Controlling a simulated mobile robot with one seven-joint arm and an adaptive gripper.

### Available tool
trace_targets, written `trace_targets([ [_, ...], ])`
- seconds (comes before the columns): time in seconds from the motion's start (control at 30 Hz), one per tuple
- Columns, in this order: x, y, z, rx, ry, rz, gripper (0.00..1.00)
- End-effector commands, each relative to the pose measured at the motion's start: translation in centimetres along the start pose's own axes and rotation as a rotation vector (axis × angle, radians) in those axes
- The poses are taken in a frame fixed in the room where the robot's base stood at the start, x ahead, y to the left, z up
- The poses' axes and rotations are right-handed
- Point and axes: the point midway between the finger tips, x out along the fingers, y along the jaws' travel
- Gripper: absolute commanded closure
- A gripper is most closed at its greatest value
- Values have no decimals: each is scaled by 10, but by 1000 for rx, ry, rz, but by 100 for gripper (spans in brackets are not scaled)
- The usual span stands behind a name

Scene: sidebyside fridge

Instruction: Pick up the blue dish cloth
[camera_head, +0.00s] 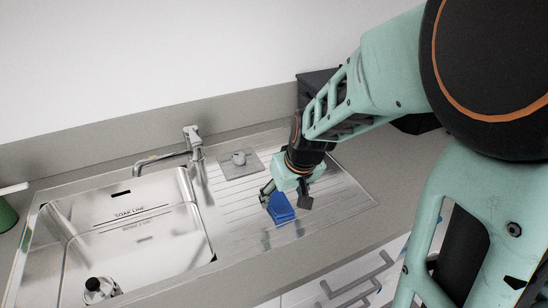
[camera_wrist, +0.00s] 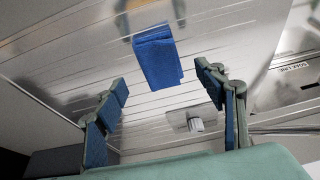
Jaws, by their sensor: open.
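The blue dish cloth (camera_head: 280,208) lies folded on the ribbed steel drainboard (camera_head: 330,190), right of the sink bowl. In the wrist view the cloth (camera_wrist: 156,58) shows beyond and between my two fingers, apart from both. My gripper (camera_head: 286,198) is low over the drainboard, close to the cloth and partly in front of its upper side in the head view. In the wrist view my gripper (camera_wrist: 162,95) is open and empty, with its blue-padded fingers spread wide.
The tap (camera_head: 190,140) stands behind the sink bowl (camera_head: 130,235). A small white item on a grey square (camera_head: 240,165) sits on the drainboard left of my gripper. A green container (camera_head: 6,212) is at the far left. Drawer handles (camera_head: 355,285) are below the counter's front edge.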

Motion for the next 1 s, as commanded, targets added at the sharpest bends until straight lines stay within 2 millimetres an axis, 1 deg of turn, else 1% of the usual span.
trace_targets([
  [0.33, 41, -2, -3, 1, -3, -1, 36],
  [0.47, 47, -2, -4, 1, -1, 0, 36],
  [0.7, 48, -2, -4, 1, 0, 0, 36],
  [1.0, 48, -2, -4, 1, 0, 0, 69],
])
